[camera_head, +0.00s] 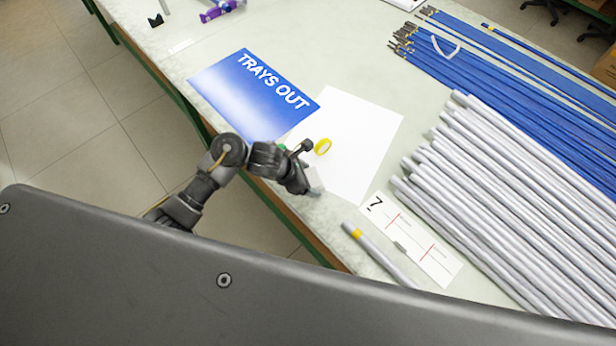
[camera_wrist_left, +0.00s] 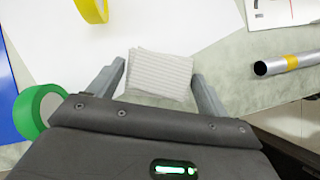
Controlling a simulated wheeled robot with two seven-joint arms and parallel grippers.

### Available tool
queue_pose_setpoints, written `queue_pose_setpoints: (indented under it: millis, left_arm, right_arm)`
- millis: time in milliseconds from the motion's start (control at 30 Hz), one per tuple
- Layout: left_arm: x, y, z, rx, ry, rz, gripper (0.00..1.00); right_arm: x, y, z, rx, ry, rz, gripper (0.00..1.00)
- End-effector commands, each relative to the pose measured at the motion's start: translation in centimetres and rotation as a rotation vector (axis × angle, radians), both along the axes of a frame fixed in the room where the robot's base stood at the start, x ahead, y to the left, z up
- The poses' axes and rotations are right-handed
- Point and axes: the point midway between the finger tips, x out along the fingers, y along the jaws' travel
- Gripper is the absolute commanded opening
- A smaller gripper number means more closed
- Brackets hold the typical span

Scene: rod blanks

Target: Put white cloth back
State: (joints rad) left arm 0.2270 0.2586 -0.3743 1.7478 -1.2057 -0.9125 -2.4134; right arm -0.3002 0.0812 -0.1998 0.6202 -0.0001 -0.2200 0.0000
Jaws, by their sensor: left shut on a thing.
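The white cloth (camera_wrist_left: 160,73) is a small folded, ribbed square between the two fingers of my left gripper (camera_wrist_left: 157,84) in the left wrist view. My left gripper is shut on it. In the head view, my left gripper (camera_head: 306,180) is over the near edge of the table, and a pale bit of the cloth (camera_head: 315,180) shows beside its fingers. I cannot tell whether the cloth touches the table. My right gripper is not in view.
A blue "TRAYS OUT" sheet (camera_head: 250,95) and a white sheet (camera_head: 362,125) lie beyond. Yellow tape (camera_head: 322,146) and green tape (camera_wrist_left: 32,112) are close by. A rod with a yellow band (camera_head: 378,255), a "7" card (camera_head: 425,252) and grey rods (camera_head: 510,195) lie right.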

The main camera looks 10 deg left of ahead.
Motion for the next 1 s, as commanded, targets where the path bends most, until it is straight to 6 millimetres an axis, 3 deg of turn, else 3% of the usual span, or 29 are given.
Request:
queue_pose_setpoints:
  millis: [133,167,333,667,1000]
  left_arm:
    - [0.0,0.0,-0.2,0.000,0.000,-0.001,0.57]
    - [0.0,0.0,-0.2,0.000,0.000,-0.001,0.79]
    - [0.0,0.0,-0.1,0.000,0.000,0.000,1.00]
    - [-0.1,0.3,0.6,0.001,-0.003,-0.003,1.00]
    - [-2.2,3.4,6.3,0.004,-0.006,-0.004,1.00]
  right_arm:
    - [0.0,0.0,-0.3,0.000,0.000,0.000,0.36]
    - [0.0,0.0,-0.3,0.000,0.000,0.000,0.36]
    - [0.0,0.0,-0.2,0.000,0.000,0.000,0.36]
    - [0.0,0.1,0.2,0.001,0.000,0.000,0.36]
    - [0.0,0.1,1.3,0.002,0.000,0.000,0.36]
